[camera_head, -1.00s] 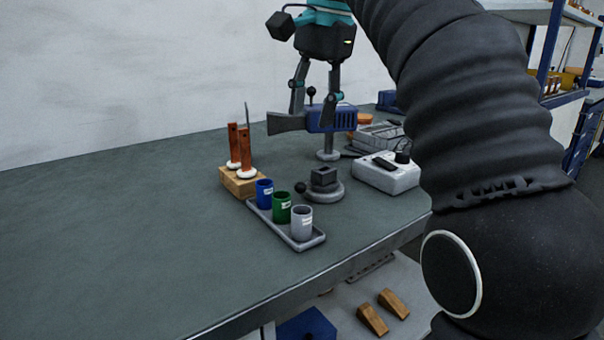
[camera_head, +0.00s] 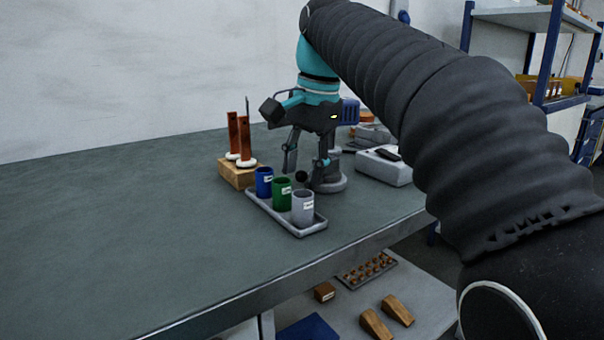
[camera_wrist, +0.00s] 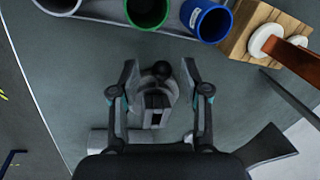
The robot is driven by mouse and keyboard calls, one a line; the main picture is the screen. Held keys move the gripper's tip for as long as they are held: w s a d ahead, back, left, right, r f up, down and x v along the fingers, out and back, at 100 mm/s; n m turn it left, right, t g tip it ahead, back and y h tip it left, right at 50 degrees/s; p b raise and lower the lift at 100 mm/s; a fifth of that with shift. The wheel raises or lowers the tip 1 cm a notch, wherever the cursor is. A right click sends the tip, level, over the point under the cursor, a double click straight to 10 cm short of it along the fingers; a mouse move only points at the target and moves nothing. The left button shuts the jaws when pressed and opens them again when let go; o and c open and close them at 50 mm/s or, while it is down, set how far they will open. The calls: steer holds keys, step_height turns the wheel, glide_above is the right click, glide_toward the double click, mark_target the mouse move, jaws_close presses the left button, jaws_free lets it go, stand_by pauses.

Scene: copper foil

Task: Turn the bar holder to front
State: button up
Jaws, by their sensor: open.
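The bar holder (camera_head: 334,184) is a grey round base with a block on top and a black ball knob (camera_head: 301,177) at its side. In the head view my gripper hides much of it. My gripper (camera_head: 306,168) points down over it with its fingers apart. In the wrist view the bar holder (camera_wrist: 156,108) lies between the open fingers of my gripper (camera_wrist: 160,72), with its dark slot facing the camera. The knob (camera_wrist: 161,69) is at its upper side, between the fingertips. Whether a finger touches it I cannot tell.
Close by stands a grey tray (camera_head: 291,228) with blue (camera_head: 264,183), green (camera_head: 283,194) and white (camera_head: 303,207) cups. A wooden block (camera_head: 236,175) holds orange-handled tools. The table's left is clear.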

steer(key=shift+f, duration=0.15)
steer(key=shift+c, duration=0.2)
steer(key=shift+a, duration=0.15)
jaws_close()
